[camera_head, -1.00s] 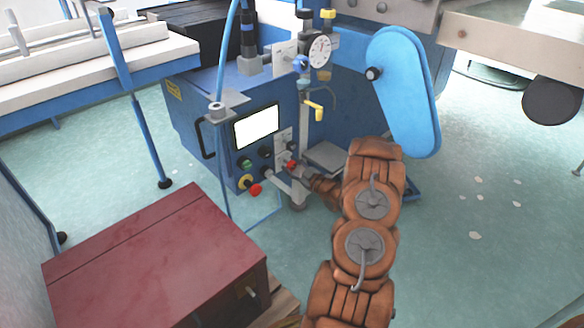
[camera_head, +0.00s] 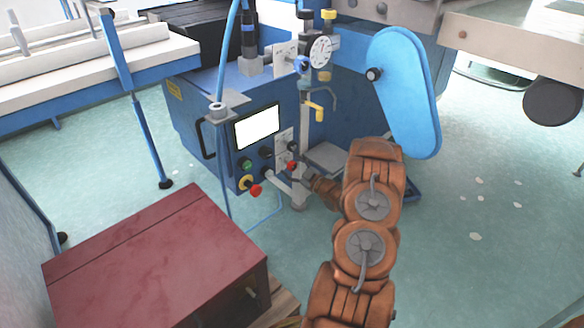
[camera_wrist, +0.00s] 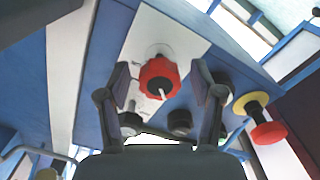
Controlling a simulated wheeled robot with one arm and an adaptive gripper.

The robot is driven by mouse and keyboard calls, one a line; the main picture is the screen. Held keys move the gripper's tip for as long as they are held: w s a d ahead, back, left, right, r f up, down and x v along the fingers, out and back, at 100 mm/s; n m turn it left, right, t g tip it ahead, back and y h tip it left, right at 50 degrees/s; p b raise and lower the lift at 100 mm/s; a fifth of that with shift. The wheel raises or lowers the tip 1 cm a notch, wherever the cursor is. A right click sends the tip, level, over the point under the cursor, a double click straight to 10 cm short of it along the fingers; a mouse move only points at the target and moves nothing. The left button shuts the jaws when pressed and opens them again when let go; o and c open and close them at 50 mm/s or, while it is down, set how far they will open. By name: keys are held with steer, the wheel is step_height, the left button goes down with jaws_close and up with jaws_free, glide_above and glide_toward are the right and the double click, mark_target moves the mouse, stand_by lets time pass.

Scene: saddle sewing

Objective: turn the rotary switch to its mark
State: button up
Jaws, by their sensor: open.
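The rotary switch is a red lobed knob (camera_wrist: 158,78) with a white pointer line, on a pale plate (camera_wrist: 165,35) on the blue machine's front. My gripper (camera_wrist: 160,84) is open, with one finger on each side of the knob. Gaps show between both fingers and the knob. In the head view the red knob (camera_head: 292,166) is small, with my gripper right by it. I cannot make out the target mark on the plate.
A red emergency button (camera_head: 255,190) on a yellow base sits low on the panel; it also shows in the wrist view (camera_wrist: 268,132). A green button (camera_head: 246,164) and a lit screen (camera_head: 257,128) are nearby. A dark red cabinet (camera_head: 150,260) stands at lower left.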

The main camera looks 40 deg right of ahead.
steer(key=s, duration=1.2)
steer(key=shift+a, duration=0.15)
stand_by(0.6)
